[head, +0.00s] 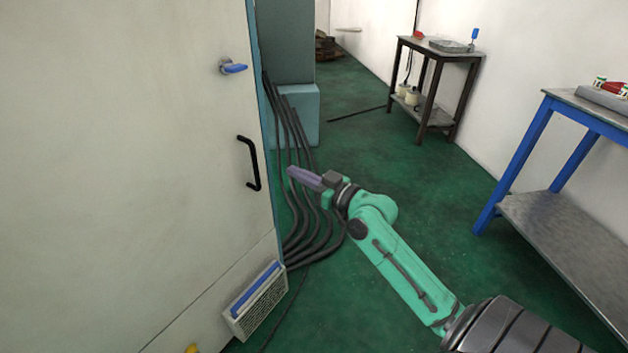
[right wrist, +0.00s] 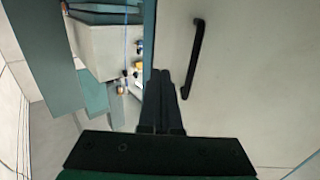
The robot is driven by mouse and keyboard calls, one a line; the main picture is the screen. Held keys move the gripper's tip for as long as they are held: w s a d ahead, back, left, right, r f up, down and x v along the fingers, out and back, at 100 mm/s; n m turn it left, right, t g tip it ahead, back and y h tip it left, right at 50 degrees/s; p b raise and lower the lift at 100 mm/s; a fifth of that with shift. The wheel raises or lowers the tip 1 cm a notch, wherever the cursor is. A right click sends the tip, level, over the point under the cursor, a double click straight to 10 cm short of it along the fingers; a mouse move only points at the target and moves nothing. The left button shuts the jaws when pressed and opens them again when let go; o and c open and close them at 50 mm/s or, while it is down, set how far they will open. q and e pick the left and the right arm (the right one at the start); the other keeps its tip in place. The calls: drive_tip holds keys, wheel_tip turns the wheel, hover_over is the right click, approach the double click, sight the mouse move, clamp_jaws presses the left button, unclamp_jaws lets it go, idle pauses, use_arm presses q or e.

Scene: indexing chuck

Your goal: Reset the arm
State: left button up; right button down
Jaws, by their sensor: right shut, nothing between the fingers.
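My right arm reaches in from the lower right in the head view. Its gripper (head: 292,173) is shut and empty, in the air to the right of the pale cabinet. Its fingers also show shut in the right wrist view (right wrist: 163,74). The black bar handle (head: 249,163) on the cabinet face is a short way left of the fingertips in the head view, apart from them. The handle (right wrist: 194,58) stands to the right of the fingers in the right wrist view. My left gripper is not in view.
A blue-legged table (head: 560,220) stands at right, a dark cart (head: 440,70) farther back. Green floor lies between.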

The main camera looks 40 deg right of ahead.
drive_tip(key=s+a+f+g+h, duration=0.1)
drive_tip(key=s+a+f+g, duration=0.1)
drive_tip(key=s+f+g, duration=0.5)
drive_tip(key=s+a+f+h, duration=0.15)
drive_tip(key=s+f, duration=0.25)
drive_tip(key=f, duration=0.7)
drive_tip(key=s+a+f+g, duration=0.35)
drive_tip(key=s+f, duration=0.25)
drive_tip(key=f, duration=0.3)
drive_tip(key=s+a+f+m+g+h, duration=0.1)
drive_tip(key=s+a+f+g+h, duration=0.15)
drive_tip(key=s+f+g, duration=0.55)
use_arm(q)
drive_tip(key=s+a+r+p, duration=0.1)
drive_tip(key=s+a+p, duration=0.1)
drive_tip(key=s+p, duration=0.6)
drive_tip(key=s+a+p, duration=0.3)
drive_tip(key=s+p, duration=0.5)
drive_tip(key=p, duration=1)
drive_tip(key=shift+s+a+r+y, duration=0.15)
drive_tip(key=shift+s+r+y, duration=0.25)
use_arm(e)
drive_tip(key=s+d+r+t, duration=0.1)
drive_tip(key=s+d, duration=0.2)
drive_tip(key=s, duration=0.6)
drive_tip(key=s+d+r+t, duration=0.1)
drive_tip(key=s+d, duration=0.2)
drive_tip(key=s, duration=0.6)
drive_tip(key=shift+r, duration=0.15)
